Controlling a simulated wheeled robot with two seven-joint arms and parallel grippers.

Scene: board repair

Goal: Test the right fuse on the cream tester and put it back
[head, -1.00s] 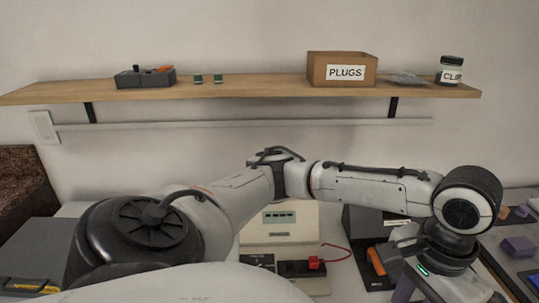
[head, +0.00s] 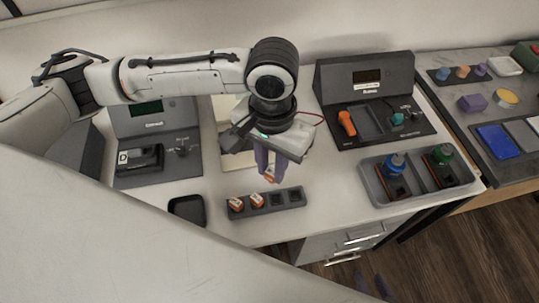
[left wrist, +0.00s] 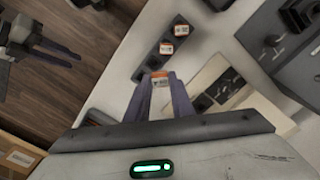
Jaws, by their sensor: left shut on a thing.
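My left gripper (head: 268,172) is shut on an orange-and-white fuse (head: 271,175), held just behind the fuse rack in the head view. The held fuse (left wrist: 160,80) also shows between the fingertips in the left wrist view. My right gripper (left wrist: 75,60) is open and empty over the floor.
A grey tester (head: 150,112) marked D stands left, a dark tester (head: 365,88) with an orange part at the back right. A tray (head: 374,187) holds blue and green bottles. A small black tray (head: 187,210) lies left of the rack. A second table (head: 462,125) stands right.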

